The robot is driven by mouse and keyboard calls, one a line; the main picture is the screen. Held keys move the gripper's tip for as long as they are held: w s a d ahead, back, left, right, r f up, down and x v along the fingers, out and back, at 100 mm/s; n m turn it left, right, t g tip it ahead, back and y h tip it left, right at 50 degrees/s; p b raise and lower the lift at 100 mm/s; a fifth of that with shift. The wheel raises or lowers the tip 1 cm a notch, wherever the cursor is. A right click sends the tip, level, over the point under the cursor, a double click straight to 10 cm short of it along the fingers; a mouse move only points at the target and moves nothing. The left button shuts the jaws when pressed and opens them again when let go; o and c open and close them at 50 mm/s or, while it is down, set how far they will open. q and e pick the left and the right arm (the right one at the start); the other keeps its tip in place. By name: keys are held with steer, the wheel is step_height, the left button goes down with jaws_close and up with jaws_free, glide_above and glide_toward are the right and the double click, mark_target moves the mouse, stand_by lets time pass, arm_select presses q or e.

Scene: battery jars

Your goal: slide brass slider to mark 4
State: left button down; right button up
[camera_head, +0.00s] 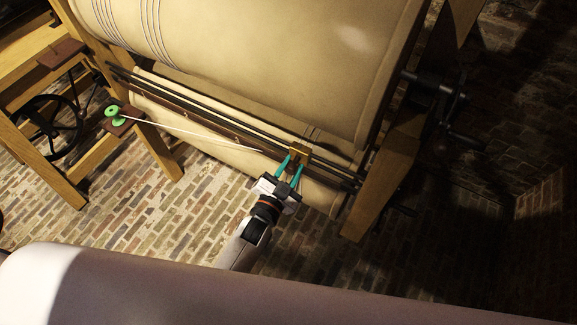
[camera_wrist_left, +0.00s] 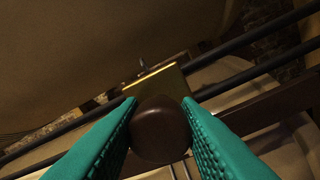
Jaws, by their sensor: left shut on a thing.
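The brass slider (camera_head: 300,152) sits on the dark rails (camera_head: 225,127) near their right end, below the big cream drum. In the left wrist view the brass block (camera_wrist_left: 156,82) shows behind a round dark brown knob (camera_wrist_left: 160,130). My left gripper (camera_head: 289,165) reaches up to the slider, and its teal fingers are shut on the knob, one on each side. The gripper also shows in the wrist view (camera_wrist_left: 159,112). I cannot read any mark numbers. My right gripper is not in view.
The large cream drum (camera_head: 255,50) hangs just above the rails. A white cord (camera_head: 200,134) runs from a green spool (camera_head: 115,111) toward the slider. A wooden post (camera_head: 385,170) and a dark crank (camera_head: 440,110) stand right of the slider. Brick floor (camera_head: 140,215) lies open in front.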

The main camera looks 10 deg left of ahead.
arm_select(q)
steer(key=shift+s+d, duration=0.1)
steer(key=shift+d, duration=0.15)
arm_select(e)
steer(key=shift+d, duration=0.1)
arm_select(q)
steer(key=c, duration=1.1)
jaws_free()
steer(key=shift+d, duration=0.1)
steer(key=shift+o, duration=0.2)
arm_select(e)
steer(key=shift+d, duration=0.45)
arm_select(q)
steer(key=b+v, duration=0.2)
steer(key=v, duration=1)
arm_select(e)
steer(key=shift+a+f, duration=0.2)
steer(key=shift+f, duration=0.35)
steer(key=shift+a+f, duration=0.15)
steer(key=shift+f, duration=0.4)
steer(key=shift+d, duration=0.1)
